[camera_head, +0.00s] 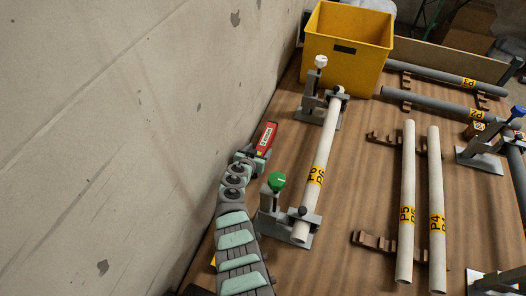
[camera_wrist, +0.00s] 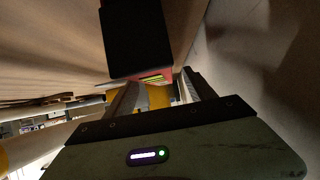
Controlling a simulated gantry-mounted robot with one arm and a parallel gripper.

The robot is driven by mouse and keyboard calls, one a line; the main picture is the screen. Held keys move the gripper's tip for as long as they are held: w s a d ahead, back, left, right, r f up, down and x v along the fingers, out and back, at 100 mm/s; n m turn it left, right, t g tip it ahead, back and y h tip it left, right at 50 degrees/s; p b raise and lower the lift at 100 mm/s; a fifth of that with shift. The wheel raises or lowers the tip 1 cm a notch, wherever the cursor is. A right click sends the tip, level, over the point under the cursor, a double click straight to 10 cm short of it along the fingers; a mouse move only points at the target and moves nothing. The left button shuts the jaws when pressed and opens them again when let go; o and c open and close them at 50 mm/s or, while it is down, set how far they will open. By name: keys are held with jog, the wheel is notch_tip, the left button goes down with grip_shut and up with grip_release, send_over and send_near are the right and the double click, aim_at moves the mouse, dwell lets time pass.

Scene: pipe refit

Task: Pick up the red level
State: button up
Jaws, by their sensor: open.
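The red level (camera_head: 266,138) has a pale label and lies beside the concrete wall, at the left edge of the brown table. My gripper (camera_head: 251,156) is at its near end, with the jaws open. In the wrist view the level shows as a large black end with a strip of red and yellow-green (camera_wrist: 152,77). It is just beyond the open fingers (camera_wrist: 160,92). I cannot tell whether any of it is between the fingers or touching them.
A yellow bin (camera_head: 346,48) stands at the back. Pipe P6 (camera_head: 320,165) sits in clamps with a green knob (camera_head: 276,181) and a white knob (camera_head: 321,61), right of my arm. Pipes P5 (camera_head: 407,200) and P4 (camera_head: 436,200) lie on brown racks. The wall (camera_head: 130,120) is close on the left.

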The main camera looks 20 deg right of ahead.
aim_at(263, 146)
jog(key=shift+w+d+f, duration=0.1)
jog(key=shift+d+f, duration=0.05)
jog(key=shift+f, duration=0.15)
jog(key=b+x, duration=0.4)
jog(key=b, duration=0.2)
jog(key=shift+d+f, duration=0.1)
jog(key=shift+w+d+r, duration=0.15)
jog(key=shift+w+r, duration=0.05)
jog(key=shift+w, duration=0.1)
jog(key=shift+s, duration=0.1)
grip_shut()
